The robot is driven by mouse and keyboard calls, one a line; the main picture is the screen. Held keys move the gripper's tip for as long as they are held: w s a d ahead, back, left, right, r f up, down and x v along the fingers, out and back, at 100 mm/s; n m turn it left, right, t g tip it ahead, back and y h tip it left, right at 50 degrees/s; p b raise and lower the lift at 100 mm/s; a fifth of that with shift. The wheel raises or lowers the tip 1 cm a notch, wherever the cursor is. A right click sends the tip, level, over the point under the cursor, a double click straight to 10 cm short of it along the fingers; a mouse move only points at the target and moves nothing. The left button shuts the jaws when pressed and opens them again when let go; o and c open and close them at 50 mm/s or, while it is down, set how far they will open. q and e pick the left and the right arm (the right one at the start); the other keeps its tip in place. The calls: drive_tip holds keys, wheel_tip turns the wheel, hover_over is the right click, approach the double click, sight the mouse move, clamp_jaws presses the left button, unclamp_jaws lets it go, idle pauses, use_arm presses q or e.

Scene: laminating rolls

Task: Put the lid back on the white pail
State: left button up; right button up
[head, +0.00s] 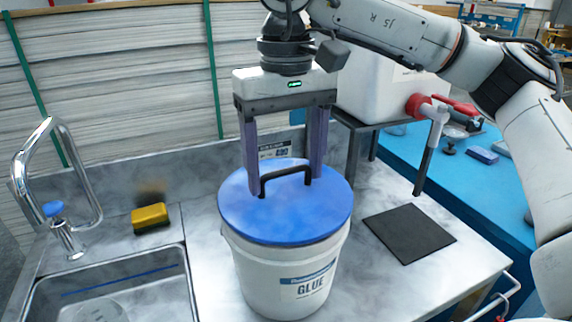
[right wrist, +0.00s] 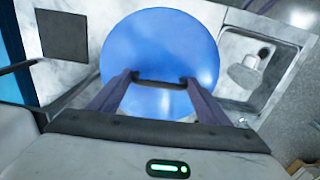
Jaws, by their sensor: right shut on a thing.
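The white pail (head: 283,280) stands upright on the grey counter, with a "GLUE" label on its front. The round blue lid (head: 285,223) lies over the pail's mouth; I cannot tell whether it is pressed down onto the rim. The lid has a black arched handle (head: 285,178). My right gripper (head: 284,185) comes down from above and is shut on the handle, one finger at each end. The right wrist view shows the blue lid (right wrist: 160,60) below the fingers, hiding most of the pail. My left gripper is not in view.
A sink (head: 120,275) with a chrome faucet (head: 62,190) is at the left. A yellow sponge (head: 150,217) lies behind the sink. A dark square mat (head: 409,233) lies right of the pail. A white container with a red-capped tap (head: 428,108) stands on a raised stand behind.

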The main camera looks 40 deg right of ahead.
idle(0.3)
drive_tip(key=o, duration=1.7)
drive_tip(key=shift+o, duration=0.2)
drive_tip(key=shift+r+p, duration=2.1)
drive_tip(key=shift+r, duration=1.35)
clamp_jaws()
drive_tip(key=shift+f, duration=0.2)
